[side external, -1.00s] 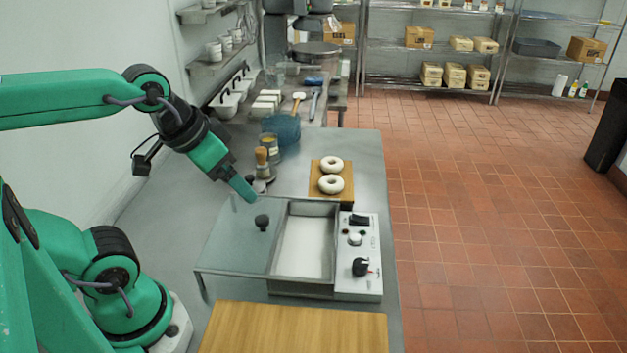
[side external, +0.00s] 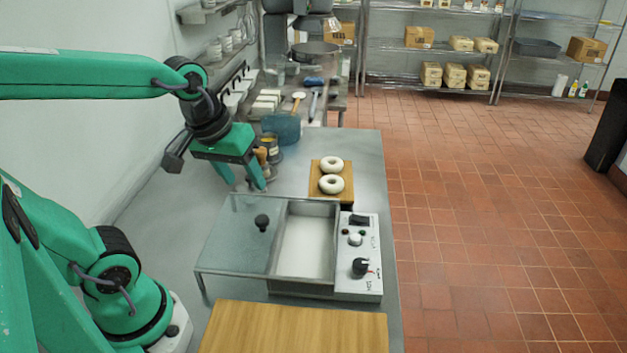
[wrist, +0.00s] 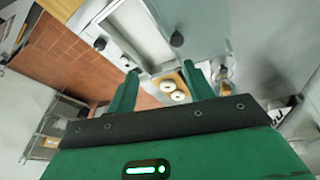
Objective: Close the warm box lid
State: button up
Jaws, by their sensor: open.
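The warm box (side external: 337,245) stands on the steel counter with its white interior exposed. Its clear lid (side external: 225,258) lies to the left of the opening and carries a black knob (side external: 262,222). The knob also shows in the wrist view (wrist: 177,39), above and beyond my fingertips. My gripper (side external: 245,186) is open and empty, pointing down above the counter, beyond the lid's far edge and apart from the knob. Both spread fingers show in the wrist view (wrist: 160,70).
A control panel (side external: 362,285) with knobs adjoins the box on the right. Two bagels (side external: 331,184) lie on a wooden board (side external: 318,173) behind the box. A brush and a jar stand close behind my gripper. A wooden board (side external: 290,330) lies in front.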

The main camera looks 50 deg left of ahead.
aim_at(263, 218)
jog(key=shift+w+a+f+n+g, duration=0.7)
jog(key=shift+w+f+n, duration=0.35)
jog(key=shift+n, duration=1.05)
jog(key=shift+w+a+f+n+g, duration=0.75)
jog(key=shift+f+n, duration=0.5)
jog(key=shift+n, duration=0.85)
jog(key=shift+w+a+f+n+g, duration=0.6)
jog(key=shift+w+f+n, duration=0.45)
jog(key=shift+n, duration=1.05)
jog(key=shift+s+f, duration=0.1)
jog(key=shift+f, duration=0.2)
jog(key=shift+f, duration=3.75)
grip_shut()
